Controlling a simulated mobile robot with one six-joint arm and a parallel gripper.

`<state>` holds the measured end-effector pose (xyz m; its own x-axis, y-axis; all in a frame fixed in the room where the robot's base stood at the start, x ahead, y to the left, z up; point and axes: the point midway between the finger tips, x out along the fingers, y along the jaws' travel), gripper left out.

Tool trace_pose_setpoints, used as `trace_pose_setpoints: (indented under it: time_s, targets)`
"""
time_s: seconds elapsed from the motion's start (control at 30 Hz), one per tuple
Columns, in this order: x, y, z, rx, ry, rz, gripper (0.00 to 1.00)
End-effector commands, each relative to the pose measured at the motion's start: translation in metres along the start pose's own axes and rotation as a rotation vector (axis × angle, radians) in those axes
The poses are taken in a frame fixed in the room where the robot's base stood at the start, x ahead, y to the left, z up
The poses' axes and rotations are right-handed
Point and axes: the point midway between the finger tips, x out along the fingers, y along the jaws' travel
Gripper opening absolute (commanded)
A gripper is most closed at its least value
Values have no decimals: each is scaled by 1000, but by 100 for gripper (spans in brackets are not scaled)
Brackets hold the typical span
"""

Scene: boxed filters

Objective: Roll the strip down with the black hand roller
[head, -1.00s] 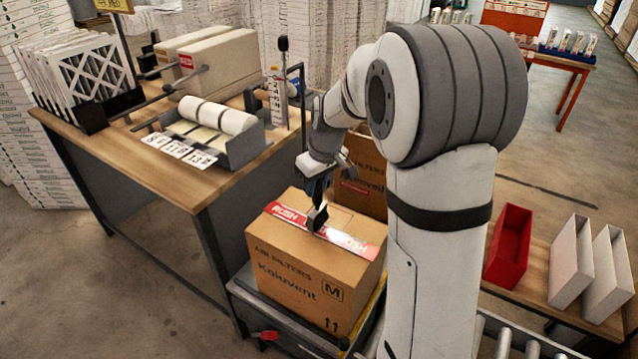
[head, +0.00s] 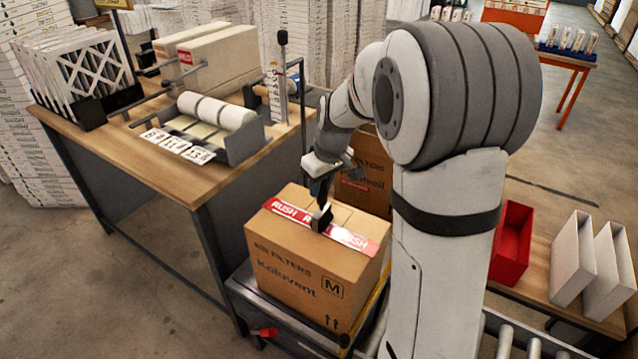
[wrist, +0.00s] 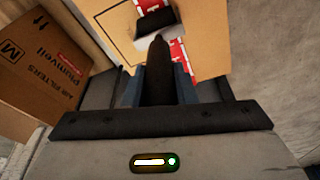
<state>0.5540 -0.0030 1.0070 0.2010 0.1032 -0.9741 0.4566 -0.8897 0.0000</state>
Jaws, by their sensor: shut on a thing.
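The red and white RUSH strip (head: 352,238) lies across the top of the brown Kaluvent carton (head: 297,272). It also shows in the wrist view (wrist: 180,76). My gripper (head: 319,188) is over the carton, shut on the handle of the black hand roller (head: 321,218). The roller's head is at the middle of the strip and looks to be touching it. In the wrist view the dark handle (wrist: 159,72) stands between the two fingers, and the black roller head (wrist: 156,22) covers part of the strip.
A second brown carton (head: 364,185) stands behind the first. The wooden bench (head: 180,184) at left holds a label roll (head: 215,111) and framed filters (head: 82,68). A red bin (head: 511,243) and white boxes (head: 573,260) stand at right.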

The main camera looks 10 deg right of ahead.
Motion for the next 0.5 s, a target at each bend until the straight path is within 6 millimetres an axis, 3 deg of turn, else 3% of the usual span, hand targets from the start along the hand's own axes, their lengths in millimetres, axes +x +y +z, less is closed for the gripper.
trace_pose_setpoints:
  time_s: [0.5]
  targets:
    - [-4, 10, 26, 4, 1, 1, 0]
